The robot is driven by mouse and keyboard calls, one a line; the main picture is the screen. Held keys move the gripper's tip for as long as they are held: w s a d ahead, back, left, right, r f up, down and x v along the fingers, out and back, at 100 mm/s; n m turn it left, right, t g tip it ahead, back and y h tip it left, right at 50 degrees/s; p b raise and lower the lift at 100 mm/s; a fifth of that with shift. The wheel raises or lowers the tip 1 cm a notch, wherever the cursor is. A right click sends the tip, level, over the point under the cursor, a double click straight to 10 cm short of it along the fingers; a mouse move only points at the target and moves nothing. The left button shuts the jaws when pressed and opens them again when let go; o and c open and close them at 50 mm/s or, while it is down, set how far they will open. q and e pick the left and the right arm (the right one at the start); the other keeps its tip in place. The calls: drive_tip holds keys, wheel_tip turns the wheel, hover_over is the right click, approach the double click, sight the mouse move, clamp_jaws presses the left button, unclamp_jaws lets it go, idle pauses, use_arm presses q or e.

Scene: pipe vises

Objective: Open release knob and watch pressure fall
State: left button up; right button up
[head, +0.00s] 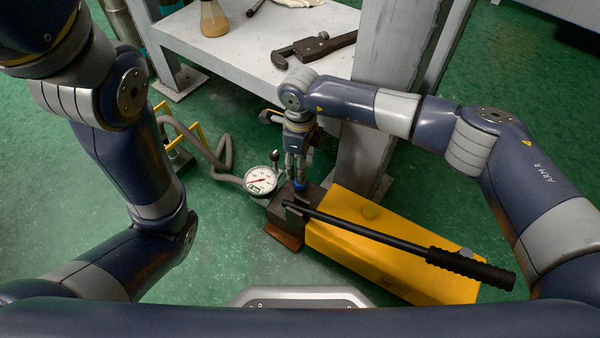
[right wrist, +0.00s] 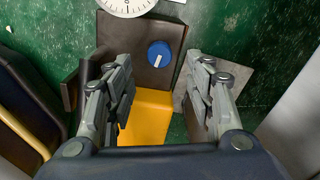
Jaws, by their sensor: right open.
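The release knob is blue with a white mark (right wrist: 159,54) and sits on the dark block of the hydraulic pump. In the head view the knob (head: 300,185) shows just under my right gripper (head: 298,174). My right gripper points down at the block with its fingers open. In the right wrist view the knob appears between and just beyond the fingertips, and nothing is held. The round white pressure gauge (head: 261,180) has a red needle; its reading is too small to tell. Only its edge (right wrist: 128,6) shows in the wrist view. My left gripper is out of view.
The yellow pump body (head: 350,245) lies on the green floor, with a long black lever (head: 400,243) across it. A grey hose (head: 222,165) runs left from the gauge. A bench (head: 235,45) with a pipe wrench (head: 312,48) and a grey post stand behind.

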drive_tip(key=shift+r, duration=2.55)
